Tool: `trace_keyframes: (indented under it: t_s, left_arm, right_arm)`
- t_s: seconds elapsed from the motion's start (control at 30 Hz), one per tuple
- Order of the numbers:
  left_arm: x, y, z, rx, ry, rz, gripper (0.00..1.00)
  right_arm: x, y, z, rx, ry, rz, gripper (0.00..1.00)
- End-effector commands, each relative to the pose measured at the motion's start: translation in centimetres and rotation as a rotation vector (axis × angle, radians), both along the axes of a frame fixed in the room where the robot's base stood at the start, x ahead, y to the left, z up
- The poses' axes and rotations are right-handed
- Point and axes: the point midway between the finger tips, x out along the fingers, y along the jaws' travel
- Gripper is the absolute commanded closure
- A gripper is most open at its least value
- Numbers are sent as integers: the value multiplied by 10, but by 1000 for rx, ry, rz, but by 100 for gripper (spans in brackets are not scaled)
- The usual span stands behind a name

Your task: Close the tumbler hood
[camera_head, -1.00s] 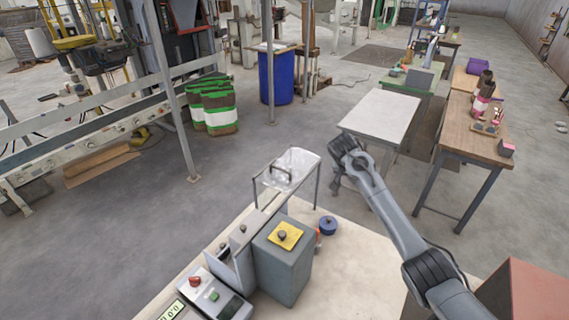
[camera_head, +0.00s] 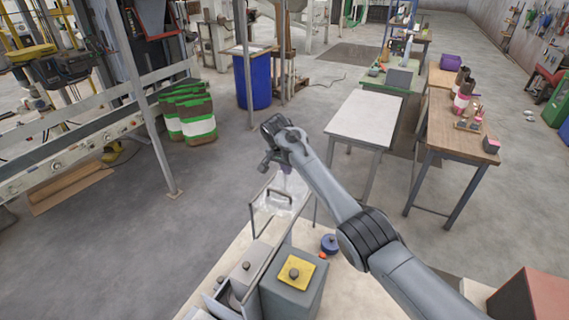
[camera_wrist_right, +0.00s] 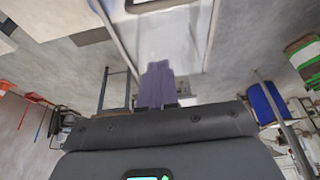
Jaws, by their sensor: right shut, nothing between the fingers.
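The clear tumbler hood (camera_head: 295,192) with its dark bar handle (camera_head: 279,195) sits on a thin metal frame beyond the grey control box. In the right wrist view the clear hood (camera_wrist_right: 195,45) fills the top middle. Its dark handle (camera_wrist_right: 150,3) is cut by the top edge. My right gripper (camera_head: 285,169) is at the hood's far side, partly hidden by my wrist. Its purplish fingers (camera_wrist_right: 157,72) are together and empty, and overlap the hood's edge in the wrist view. I cannot tell whether they touch it. My left gripper is out of view.
A grey box with a yellow top plate (camera_head: 296,272) and a blue round object (camera_head: 329,243) stand on the pale bench (camera_head: 350,290) near the hood. A white-topped table (camera_head: 365,118) stands beyond my right arm. Open floor lies left of the hood.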

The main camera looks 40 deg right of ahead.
Motion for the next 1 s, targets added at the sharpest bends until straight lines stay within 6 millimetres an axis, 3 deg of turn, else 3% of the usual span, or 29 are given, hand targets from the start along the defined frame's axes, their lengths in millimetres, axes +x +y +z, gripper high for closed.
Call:
trace_keyframes:
  t_s: [0.23, 0.5, 1.0]
  left_arm:
    - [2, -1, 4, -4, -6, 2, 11]
    - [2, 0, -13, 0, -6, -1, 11]
    - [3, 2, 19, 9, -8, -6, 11]
  right_arm:
    - [5, -13, -38, 0, 3, 0, 100]
    - [9, -20, -62, 0, 0, 0, 100]
    - [-2, 3, -65, -1, 1, 3, 100]
